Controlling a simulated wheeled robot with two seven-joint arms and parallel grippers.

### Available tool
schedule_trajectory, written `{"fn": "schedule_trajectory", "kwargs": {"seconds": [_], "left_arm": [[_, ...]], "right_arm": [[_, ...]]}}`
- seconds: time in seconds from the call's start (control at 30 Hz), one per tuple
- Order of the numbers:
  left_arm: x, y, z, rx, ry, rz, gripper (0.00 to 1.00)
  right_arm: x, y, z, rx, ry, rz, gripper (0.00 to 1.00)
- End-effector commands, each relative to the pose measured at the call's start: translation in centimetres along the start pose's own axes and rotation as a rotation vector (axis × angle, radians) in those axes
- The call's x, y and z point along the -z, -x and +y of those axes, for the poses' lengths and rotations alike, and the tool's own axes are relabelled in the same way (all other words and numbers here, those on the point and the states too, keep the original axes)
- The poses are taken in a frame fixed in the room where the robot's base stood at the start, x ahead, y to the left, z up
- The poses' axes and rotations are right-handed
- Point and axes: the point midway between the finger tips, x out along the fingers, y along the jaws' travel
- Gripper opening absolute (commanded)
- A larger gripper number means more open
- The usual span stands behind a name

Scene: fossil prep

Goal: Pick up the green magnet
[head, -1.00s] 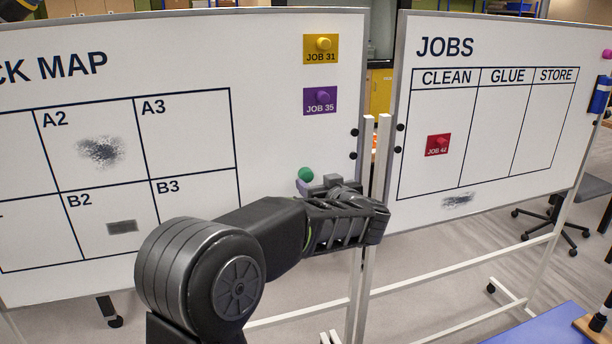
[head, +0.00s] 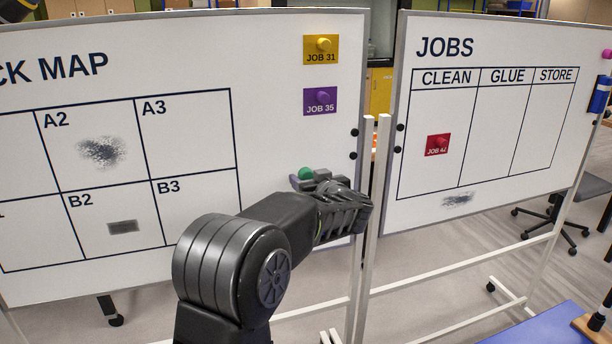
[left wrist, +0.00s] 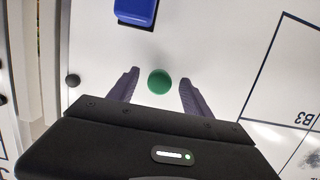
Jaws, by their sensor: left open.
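The green magnet (head: 305,173) is on the left whiteboard (head: 275,130), near its lower right part. It also shows in the left wrist view (left wrist: 159,81) as a round green disc. My left gripper (head: 306,181) is open at the board. In the left wrist view its two fingers (left wrist: 157,88) stand on either side of the magnet, with a gap on each side. The gripper partly hides the magnet in the head view. I cannot tell how deep the magnet sits between the fingers. My right gripper is not in view.
A yellow JOB 31 card (head: 321,49) and a purple JOB 35 card (head: 320,101) hang above. A blue block (left wrist: 136,12) is on the board close to the fingers. The JOBS whiteboard (head: 540,130) with a red card (head: 437,145) stands at right, past white posts (head: 367,200).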

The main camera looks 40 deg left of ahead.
Motion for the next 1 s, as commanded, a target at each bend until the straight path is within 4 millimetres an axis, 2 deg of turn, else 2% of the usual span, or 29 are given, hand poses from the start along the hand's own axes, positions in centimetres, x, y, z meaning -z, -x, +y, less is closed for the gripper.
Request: {"fn": "schedule_trajectory", "kwargs": {"seconds": [0.3,1.0], "left_arm": [[0.01,0.03,0.01,0.0,0.0,0.0,0.58],[0.01,0.04,0.02,0.0,0.0,0.0,0.0]], "right_arm": [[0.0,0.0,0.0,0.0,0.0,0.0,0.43],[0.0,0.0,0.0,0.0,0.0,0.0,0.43]]}}
